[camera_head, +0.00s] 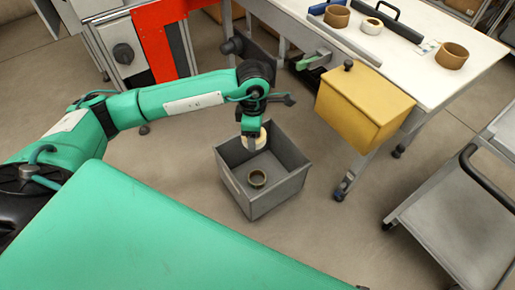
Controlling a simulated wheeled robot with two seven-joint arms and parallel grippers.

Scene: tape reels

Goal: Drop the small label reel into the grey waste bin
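A small cream-white reel (262,138), which looks like the label reel, is at the fingers of my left gripper (252,143). The gripper points down and appears shut on the reel, with a finger covering part of it. Gripper and reel are over the grey waste bin (232,190), near its back side in the picture. The bin stands open on the floor. My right gripper is not in view.
A grey cart (450,215) stands at right. Floor around the bin is clear.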

